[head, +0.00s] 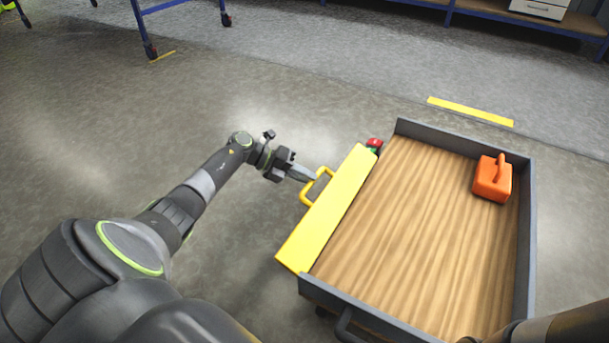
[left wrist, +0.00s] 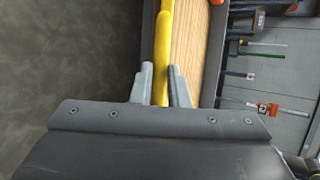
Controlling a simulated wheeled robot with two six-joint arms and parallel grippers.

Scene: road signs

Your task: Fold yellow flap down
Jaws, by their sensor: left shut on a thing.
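The yellow flap (head: 332,212) runs along the left side of a cart with a wooden bed (head: 400,220). Its exact tilt is hard to tell. A yellow loop handle (head: 317,187) sticks out from its left side. My left gripper (head: 306,176) reaches in from the left and is shut on this handle. In the left wrist view, the two grey fingers (left wrist: 161,72) stand on either side of a yellow bar (left wrist: 162,45). My right gripper is out of view.
An orange box-like thing with a handle (head: 493,178) sits in the cart's far right corner. Grey walls (head: 460,139) edge the bed. A small red and green item (head: 374,145) is at the flap's far end. The floor left of the cart is clear.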

